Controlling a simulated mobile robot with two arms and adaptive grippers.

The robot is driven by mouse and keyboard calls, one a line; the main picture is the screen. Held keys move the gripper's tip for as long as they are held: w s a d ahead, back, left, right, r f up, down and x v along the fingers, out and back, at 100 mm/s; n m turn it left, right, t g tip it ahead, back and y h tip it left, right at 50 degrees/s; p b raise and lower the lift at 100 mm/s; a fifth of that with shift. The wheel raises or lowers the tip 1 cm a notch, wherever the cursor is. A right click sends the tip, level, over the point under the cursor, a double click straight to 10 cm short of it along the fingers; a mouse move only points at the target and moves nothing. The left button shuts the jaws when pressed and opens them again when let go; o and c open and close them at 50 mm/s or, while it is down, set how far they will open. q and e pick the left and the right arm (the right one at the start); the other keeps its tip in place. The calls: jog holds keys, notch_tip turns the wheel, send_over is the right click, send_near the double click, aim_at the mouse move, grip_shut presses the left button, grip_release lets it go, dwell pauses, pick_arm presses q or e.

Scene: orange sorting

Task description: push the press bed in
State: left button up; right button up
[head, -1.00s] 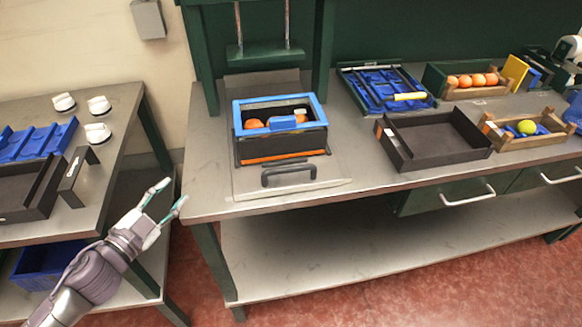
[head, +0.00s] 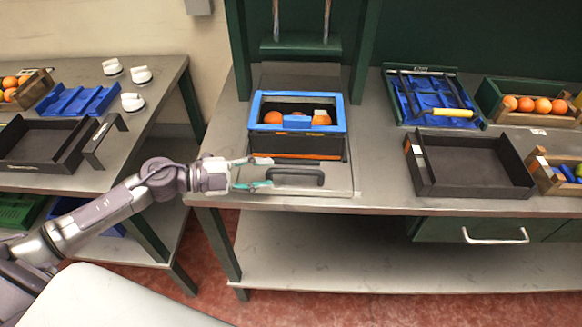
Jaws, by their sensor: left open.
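The press bed (head: 328,191) is a flat grey plate drawn out toward the front edge of the table. Its dark handle (head: 295,177) stands at its front. On the bed sits a black box with a blue rim (head: 342,115), holding oranges. The green press frame (head: 300,48) with its plate and two rods stands behind it. My left gripper (head: 266,173) is open, its fingers at the left end of the handle. I cannot tell whether they touch it. My right gripper is not in view.
A black tray (head: 425,178), a blue rack with a yellow-handled tool (head: 440,112) and a crate of oranges (head: 520,119) stand to the right. A second table (head: 150,110) with white knobs is at left, with a gap between the tables.

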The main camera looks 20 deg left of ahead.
aim_at(278, 173)
pick_arm(q)
jog(key=p+x, duration=0.1)
jog(key=x, duration=0.4)
jog(key=shift+w+d, duration=0.25)
jog(key=shift+d, duration=0.05)
jog(key=shift+w+d+f, duration=0.1)
jog(key=shift+w+d, duration=0.05)
jog(key=shift+d, duration=0.1)
jog(key=shift+d+f, duration=0.1)
jog(key=shift+d, duration=0.05)
jog(key=shift+c, duration=1)
jog(key=c, duration=0.6)
grip_shut()
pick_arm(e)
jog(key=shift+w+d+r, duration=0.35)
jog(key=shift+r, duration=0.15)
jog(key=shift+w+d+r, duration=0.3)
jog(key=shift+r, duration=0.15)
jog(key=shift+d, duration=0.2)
